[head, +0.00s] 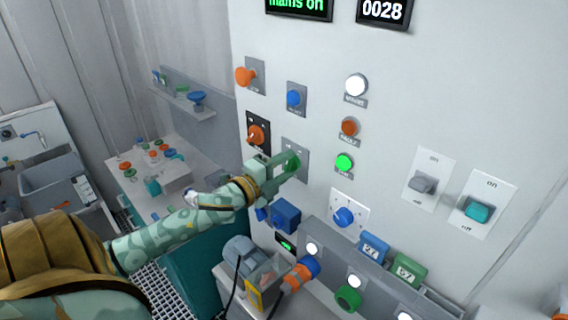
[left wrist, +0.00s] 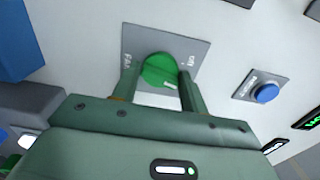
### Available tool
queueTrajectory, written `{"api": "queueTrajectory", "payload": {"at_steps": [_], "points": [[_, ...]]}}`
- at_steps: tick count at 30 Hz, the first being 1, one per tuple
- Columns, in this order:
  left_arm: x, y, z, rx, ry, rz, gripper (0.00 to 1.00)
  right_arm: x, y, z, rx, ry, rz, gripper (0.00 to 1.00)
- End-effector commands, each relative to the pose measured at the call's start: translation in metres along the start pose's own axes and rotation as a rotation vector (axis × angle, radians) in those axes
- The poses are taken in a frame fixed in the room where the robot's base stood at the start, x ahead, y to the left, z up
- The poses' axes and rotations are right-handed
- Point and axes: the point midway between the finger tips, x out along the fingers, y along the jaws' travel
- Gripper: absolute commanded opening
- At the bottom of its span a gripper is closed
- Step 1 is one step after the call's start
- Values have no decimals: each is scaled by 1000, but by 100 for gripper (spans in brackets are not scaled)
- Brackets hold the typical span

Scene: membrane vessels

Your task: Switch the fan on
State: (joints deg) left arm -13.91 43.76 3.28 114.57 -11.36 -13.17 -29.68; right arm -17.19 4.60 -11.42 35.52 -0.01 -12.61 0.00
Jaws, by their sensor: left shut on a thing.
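The fan switch is a green round knob (head: 292,162) on a grey plate (head: 302,177) on the white panel. In the left wrist view the plate (left wrist: 193,50) reads "FAN", with what looks like "on" near its right edge. My left gripper (head: 283,168) is shut on the green knob (left wrist: 160,70), one finger on each side of it. A pale mark shows on the knob's lower right in the left wrist view; its exact setting is hard to tell. My right gripper is not in view.
A lit green lamp (head: 344,162) sits right of the knob, with an orange lamp (head: 349,127) and a white lamp (head: 356,85) above. An orange rotary knob (head: 258,134) and a blue button (head: 293,98) are close by. A blue dial (head: 344,216) is below right.

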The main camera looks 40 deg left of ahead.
Motion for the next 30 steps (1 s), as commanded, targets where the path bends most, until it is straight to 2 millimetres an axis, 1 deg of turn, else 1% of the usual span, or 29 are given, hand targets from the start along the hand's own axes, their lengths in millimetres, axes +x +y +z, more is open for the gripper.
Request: {"api": "queueTrajectory", "payload": {"at_steps": [1,6,12,19,30], "points": [[0,-2,0,35,1,-2,21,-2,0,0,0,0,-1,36],[0,-1,0,143,1,-2,21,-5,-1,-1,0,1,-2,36],[0,-1,0,224,0,-2,21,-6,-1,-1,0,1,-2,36],[0,-1,0,263,0,-2,21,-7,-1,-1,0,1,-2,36],[0,0,0,270,0,-2,21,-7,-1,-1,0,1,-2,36]]}}
